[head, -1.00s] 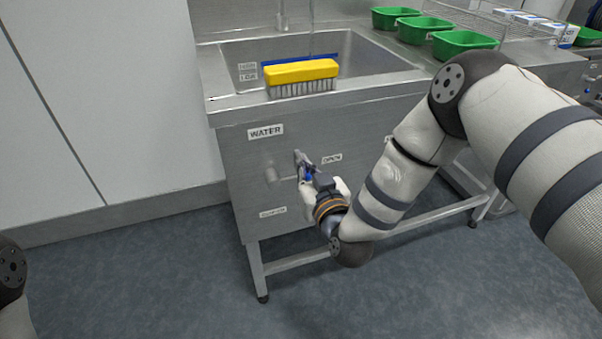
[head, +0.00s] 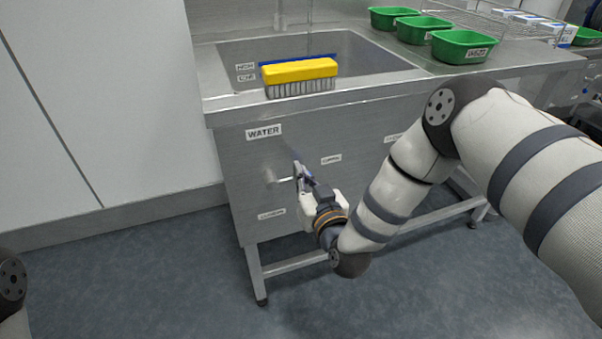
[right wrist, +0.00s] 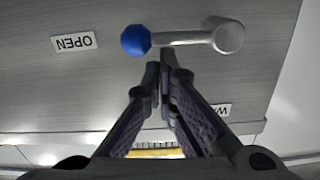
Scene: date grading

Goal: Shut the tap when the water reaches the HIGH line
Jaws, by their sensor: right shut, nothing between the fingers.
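The tap lever on the sink's front panel shows in the right wrist view as a silver bar (right wrist: 185,39) with a blue knob (right wrist: 135,40) on the side of the OPEN label (right wrist: 75,42). In the head view the lever is mostly hidden by my right gripper (head: 301,172). The fingers are shut and empty, their tips close to the lever; contact cannot be told. The HIGH label (head: 245,67) is above the LOW label (head: 246,77) on the sink's inner wall (head: 230,57). The water level cannot be made out. My left gripper is out of view.
A yellow brush (head: 300,71) sits at the sink's front rim and hides part of the basin. Several green tubs (head: 462,47) and a wire rack (head: 500,22) stand to the right. The floor (head: 180,285) in front is clear.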

